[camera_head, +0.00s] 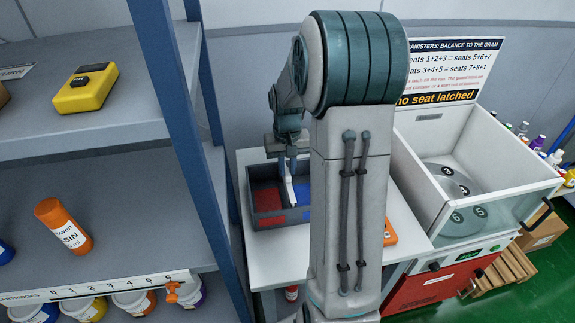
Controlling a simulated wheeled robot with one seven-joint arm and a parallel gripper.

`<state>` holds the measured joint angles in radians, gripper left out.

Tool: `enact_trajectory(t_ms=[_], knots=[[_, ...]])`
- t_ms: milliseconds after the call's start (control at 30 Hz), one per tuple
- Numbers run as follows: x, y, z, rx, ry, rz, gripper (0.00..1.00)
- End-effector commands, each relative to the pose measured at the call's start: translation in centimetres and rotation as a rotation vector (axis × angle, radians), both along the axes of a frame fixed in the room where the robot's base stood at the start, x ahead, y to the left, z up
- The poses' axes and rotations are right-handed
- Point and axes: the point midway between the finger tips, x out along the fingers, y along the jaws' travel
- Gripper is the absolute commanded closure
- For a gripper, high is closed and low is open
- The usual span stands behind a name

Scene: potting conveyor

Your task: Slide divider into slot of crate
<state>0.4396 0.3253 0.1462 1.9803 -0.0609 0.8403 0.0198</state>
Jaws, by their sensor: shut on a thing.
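The crate (262,222) is a dark grey open box on a white table, with a red floor area on the left and a blue one on the right. My arm hides its right part. My gripper (289,167) points down over the crate and is shut on the divider (290,191), a thin pale plate seen nearly edge-on. The divider hangs roughly upright, slightly tilted, between the red and blue areas. I cannot tell whether its lower edge is in the slot; the slot itself is not clear at this size.
A blue shelf post (181,115) stands left of the white table (262,268). Shelves hold a yellow device (86,89) and an orange bottle (63,226). A white open-topped machine (478,180) stands at right. An orange object (390,233) lies beside my arm.

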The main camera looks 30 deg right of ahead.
Motion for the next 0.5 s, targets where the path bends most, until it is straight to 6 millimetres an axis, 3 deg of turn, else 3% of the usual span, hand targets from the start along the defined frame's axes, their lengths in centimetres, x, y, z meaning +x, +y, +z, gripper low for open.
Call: enact_trajectory(t_ms=[500], knots=[[0.0,0.0,-1.4,0.000,0.001,0.000,1.00]])
